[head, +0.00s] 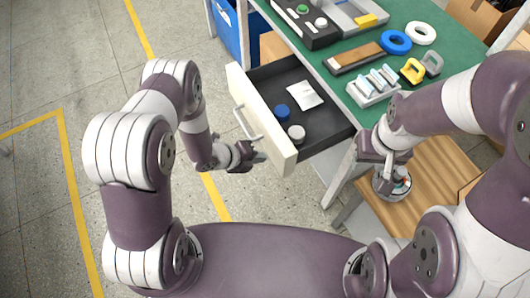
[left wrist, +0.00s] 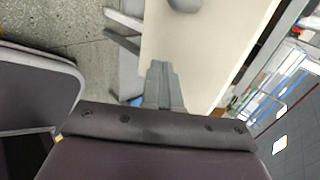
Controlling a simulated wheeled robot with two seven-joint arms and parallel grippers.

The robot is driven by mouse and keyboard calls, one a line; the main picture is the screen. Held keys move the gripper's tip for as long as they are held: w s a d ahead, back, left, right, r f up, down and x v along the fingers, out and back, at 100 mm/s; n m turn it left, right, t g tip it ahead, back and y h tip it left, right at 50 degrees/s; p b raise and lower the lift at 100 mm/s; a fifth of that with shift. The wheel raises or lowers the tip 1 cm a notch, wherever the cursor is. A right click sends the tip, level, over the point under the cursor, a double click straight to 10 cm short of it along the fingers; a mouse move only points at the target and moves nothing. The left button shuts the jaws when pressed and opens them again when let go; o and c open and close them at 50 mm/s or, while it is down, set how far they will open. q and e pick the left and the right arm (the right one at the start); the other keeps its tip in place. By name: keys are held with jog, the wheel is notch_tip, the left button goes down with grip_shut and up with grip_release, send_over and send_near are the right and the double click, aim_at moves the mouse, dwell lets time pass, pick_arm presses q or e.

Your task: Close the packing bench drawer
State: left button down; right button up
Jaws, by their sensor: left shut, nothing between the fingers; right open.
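The packing bench drawer stands pulled open, with a cream front panel (head: 262,120) and a dark inside (head: 315,125). A pale bar handle (head: 243,122) is on its front. Inside lie a blue round item (head: 282,111), a light grey round item (head: 296,133) and a white packet (head: 305,94). My left gripper (head: 262,157) is shut and empty, close in front of the panel's near end, beside the handle. In the left wrist view its closed fingers (left wrist: 167,68) point at the cream panel (left wrist: 205,45); contact cannot be told. My right gripper (head: 383,165) is open, right of the drawer.
The green bench top (head: 455,75) holds blue and white rings, yellow and grey parts and several trays. A round container (head: 391,187) sits below my right gripper on a wooden surface (head: 440,190). A blue bin (head: 232,30) stands behind. The floor left of the drawer is clear.

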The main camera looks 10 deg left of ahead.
pick_arm(q)
jog(key=shift+w+d+r, duration=0.1)
jog(key=shift+w+d, duration=0.55)
jog(key=shift+d, duration=0.35)
pick_arm(e)
jog(key=shift+r, duration=0.2)
